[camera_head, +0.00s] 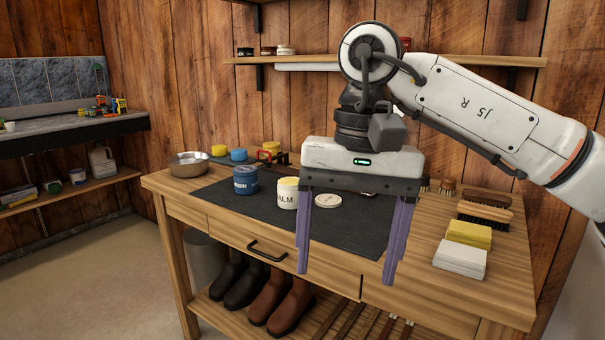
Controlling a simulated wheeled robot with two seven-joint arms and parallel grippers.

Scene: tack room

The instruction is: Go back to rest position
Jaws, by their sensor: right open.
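My right gripper (345,275) hangs in front of the wooden workbench (420,305), fingers pointing down. Its two purple fingers are wide apart with nothing between them. My right arm (490,115) comes in from the right side. Behind the fingers, a white jar with a yellow lid (288,193) labelled "ALM" in its visible part and a round pale lid or tin (328,201) rest on the dark mat (225,204). A blue jar (245,180) stands left of them. My left gripper is not in view.
A metal bowl (189,164) sits at the bench's left end. White (460,259) and yellow (469,233) blocks and brushes (485,213) lie at the right. Boots (290,300) stand on the lower shelf. A wall shelf (300,61) is behind the arm. Floor at left is clear.

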